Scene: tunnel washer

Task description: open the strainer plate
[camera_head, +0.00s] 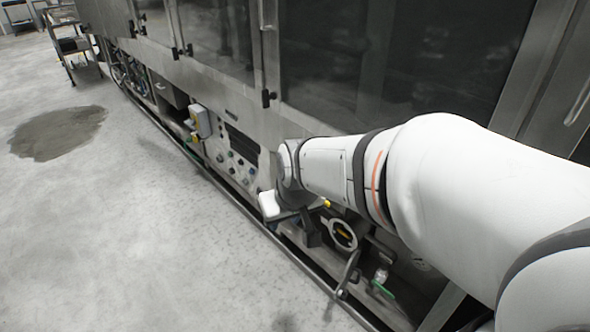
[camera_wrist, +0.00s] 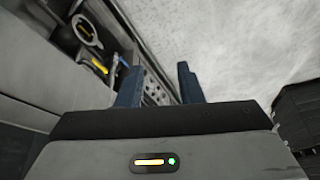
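My gripper (camera_wrist: 160,82) shows in the wrist view as two blue fingers standing apart with nothing visible between them. In the head view its end of the arm (camera_head: 284,203) is beside the lower front of the washer. A round ringed fitting with a yellow mark (camera_head: 343,235) sits low on the machine, just right of my gripper. A similar ring with a yellow bar shows at the upper left of the wrist view (camera_wrist: 86,32), apart from the fingers. I cannot tell for certain which part is the strainer plate. My arm hides some of the machine front.
The washer's glass doors (camera_head: 215,38) run above a control panel (camera_head: 238,155) with several buttons. A rail (camera_head: 235,198) runs along the base. Open floor (camera_head: 140,240) lies left, with a dark wet patch (camera_head: 58,132).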

